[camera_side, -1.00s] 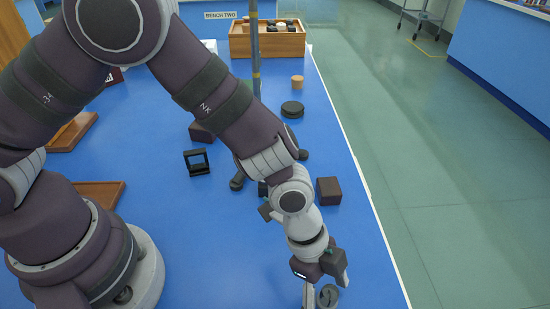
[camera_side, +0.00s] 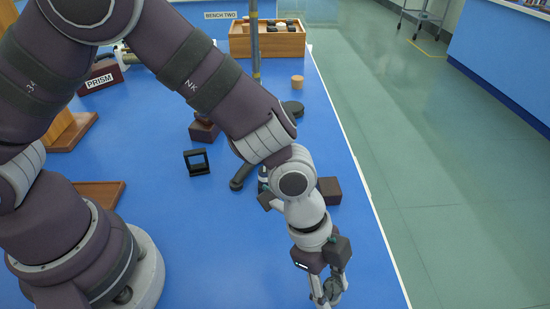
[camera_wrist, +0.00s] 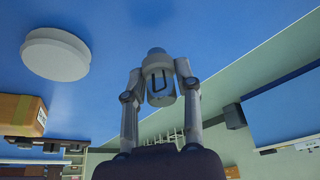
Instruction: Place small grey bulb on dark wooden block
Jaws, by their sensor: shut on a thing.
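My gripper (camera_side: 332,290) is at the lower right of the side view, near the front of the blue bench. It is shut on the small grey bulb (camera_side: 331,287), which shows small between the fingers. In the wrist view the bulb (camera_wrist: 159,84) is a pale grey cylinder with a dark outline mark, held between both fingertips of my gripper (camera_wrist: 160,78). A dark wooden block (camera_side: 329,190) stands behind my wrist near the bench's right edge, partly hidden by the arm. Another dark reddish block (camera_side: 204,131) stands left of the forearm, with something dark on top.
A black square frame (camera_side: 197,162) stands left of the arm. A thin upright pole (camera_side: 255,60) rises behind my forearm. A black disc (camera_side: 292,109), a cork-coloured cylinder (camera_side: 297,81) and a wooden tray (camera_side: 235,45) are farther back. The bench right of my gripper is narrow; the floor lies beyond.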

